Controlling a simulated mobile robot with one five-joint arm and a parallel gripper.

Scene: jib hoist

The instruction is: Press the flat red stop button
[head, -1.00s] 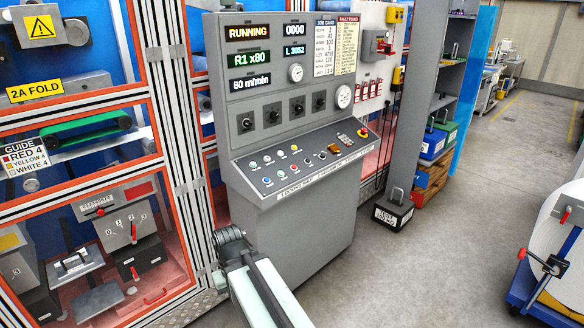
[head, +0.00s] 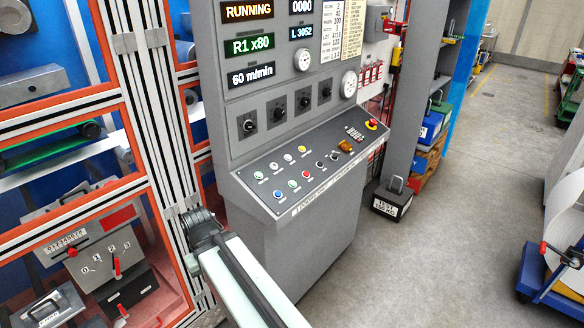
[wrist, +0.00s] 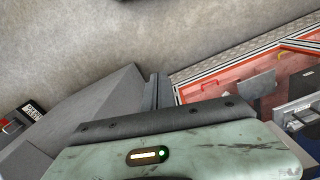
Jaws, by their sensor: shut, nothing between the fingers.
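The flat red button (head: 306,174) sits in the front row of the sloping panel on the grey console (head: 290,245), in the head view. A separate red mushroom knob on a yellow base (head: 371,124) is at the panel's far right end. In the wrist view my gripper (wrist: 156,78) is shut and empty, with floor and console side behind it. My arm is low at the console's left front corner, apart from the red button. The wrist view does not show the button.
An orange-framed machine (head: 110,130) stands close on the left. Dials and displays rise behind the panel. A black test weight (head: 392,200) stands on the floor right of the console. A blue trolley (head: 550,285) is at the far right. The floor between is clear.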

